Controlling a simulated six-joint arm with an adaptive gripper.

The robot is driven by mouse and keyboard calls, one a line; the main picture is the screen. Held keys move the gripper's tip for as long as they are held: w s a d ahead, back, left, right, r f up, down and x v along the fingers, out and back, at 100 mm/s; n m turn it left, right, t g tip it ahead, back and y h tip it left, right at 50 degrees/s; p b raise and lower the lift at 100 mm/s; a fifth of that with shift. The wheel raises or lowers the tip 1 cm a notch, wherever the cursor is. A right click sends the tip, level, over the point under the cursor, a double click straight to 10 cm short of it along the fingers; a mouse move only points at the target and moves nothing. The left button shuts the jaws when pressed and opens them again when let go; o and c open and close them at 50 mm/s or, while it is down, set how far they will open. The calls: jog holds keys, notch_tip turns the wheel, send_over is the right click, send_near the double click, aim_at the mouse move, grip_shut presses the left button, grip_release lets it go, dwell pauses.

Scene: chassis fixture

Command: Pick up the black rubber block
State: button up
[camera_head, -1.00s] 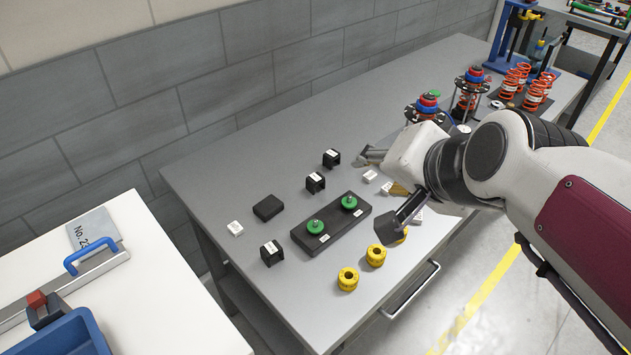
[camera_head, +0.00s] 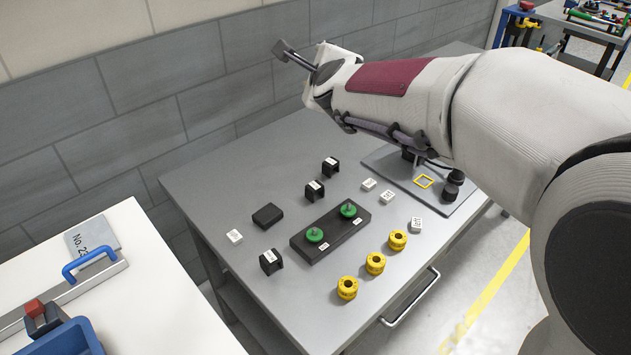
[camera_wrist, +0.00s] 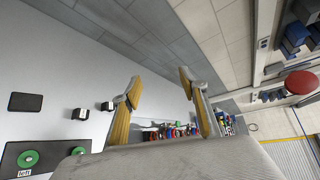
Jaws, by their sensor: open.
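The black rubber block (camera_head: 268,216) lies flat on the grey table, left of the black base with two green knobs. It also shows at the left edge of the wrist view (camera_wrist: 25,102), well away from the fingers. My gripper (camera_head: 297,58) is raised high, in front of the wall in the head view and far from the block. Its two fingers stand apart with nothing between them in the wrist view (camera_wrist: 162,85).
The black base (camera_head: 332,231) carries two green knobs. Several yellow rings (camera_head: 347,288) line the front side. A grey plate (camera_head: 385,158) lies at the right. The wall runs behind the table.

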jog(key=w+a+f+m+h, duration=0.2)
jog(key=w+f+m+h, duration=0.1)
jog(key=w+f+m, duration=0.3)
jog(key=m+g+h, duration=0.6)
jog(key=m+h, duration=0.4)
jog(key=m, duration=1)
send_near(314, 186)
jog(key=x, duration=0.3)
jog(key=shift+w+f, duration=0.1)
jog(key=shift+f, duration=0.05)
jog(key=shift+t, duration=0.3)
jog(key=shift+x, duration=1.3)
jog(key=shift+x, duration=2.6)
